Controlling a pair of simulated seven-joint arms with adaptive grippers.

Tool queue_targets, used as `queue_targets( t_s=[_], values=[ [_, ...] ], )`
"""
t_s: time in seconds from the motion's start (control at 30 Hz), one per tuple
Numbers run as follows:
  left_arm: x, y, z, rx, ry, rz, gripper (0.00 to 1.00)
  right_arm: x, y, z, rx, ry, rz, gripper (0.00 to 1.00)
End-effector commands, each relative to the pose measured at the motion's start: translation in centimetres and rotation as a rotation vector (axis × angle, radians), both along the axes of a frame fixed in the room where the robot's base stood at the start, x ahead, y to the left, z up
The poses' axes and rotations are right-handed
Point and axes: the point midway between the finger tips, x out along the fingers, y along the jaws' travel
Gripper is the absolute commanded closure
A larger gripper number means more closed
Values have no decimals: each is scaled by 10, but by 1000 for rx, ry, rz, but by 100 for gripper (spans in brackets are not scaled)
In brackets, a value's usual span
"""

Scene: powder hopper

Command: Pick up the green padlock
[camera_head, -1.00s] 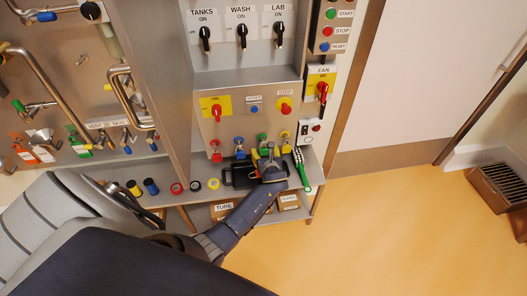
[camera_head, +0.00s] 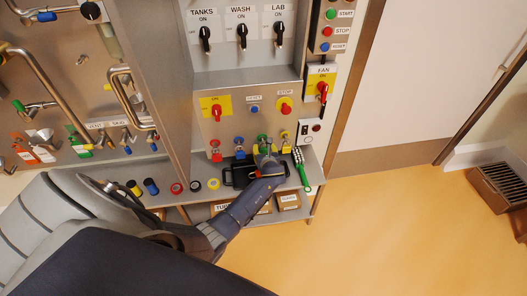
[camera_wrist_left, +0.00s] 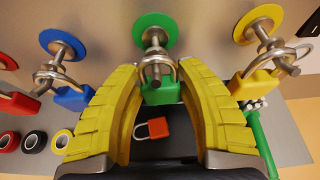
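The green padlock (camera_wrist_left: 160,93) hangs by its shackle from a metal peg with a green disc (camera_wrist_left: 155,30). My left gripper (camera_wrist_left: 160,72) is open, with one yellow finger on each side of the padlock and a visible gap on both sides. In the head view my left gripper (camera_head: 265,153) is at the panel's lower row and largely hides the padlock. My right gripper is not in view.
A blue padlock (camera_wrist_left: 74,97) hangs to the left and a yellow padlock (camera_wrist_left: 254,84) to the right, both close to the fingers. A red-orange padlock (camera_wrist_left: 156,129) lies below on a black tray (camera_head: 228,179). A green-handled brush (camera_head: 302,172) lies at right.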

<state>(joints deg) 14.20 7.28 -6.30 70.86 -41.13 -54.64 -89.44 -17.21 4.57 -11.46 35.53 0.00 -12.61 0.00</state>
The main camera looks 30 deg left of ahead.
Motion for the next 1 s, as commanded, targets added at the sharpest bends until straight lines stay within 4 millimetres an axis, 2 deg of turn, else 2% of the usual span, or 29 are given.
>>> queue_targets(
  t_s=[0.03, 0.2, 0.33, 0.37, 0.67, 0.87, 1.0],
  values=[
    [0, 0, 0, 0, 0, 0, 74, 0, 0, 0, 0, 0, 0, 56],
    [0, 0, 0, 0, 0, 0, 94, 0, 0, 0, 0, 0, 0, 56],
    [0, 0, 0, -1, 1, 0, 95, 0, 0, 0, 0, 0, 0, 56],
    [0, 0, 0, 0, 0, 0, 100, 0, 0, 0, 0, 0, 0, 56],
    [0, 0, 2, -1, -1, 0, 100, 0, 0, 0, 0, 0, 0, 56],
    [0, 0, 16, -1, -2, 1, 100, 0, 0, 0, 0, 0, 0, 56],
    [-15, -14, 14, -2, 2, -1, 100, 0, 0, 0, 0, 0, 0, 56]
  ],
)
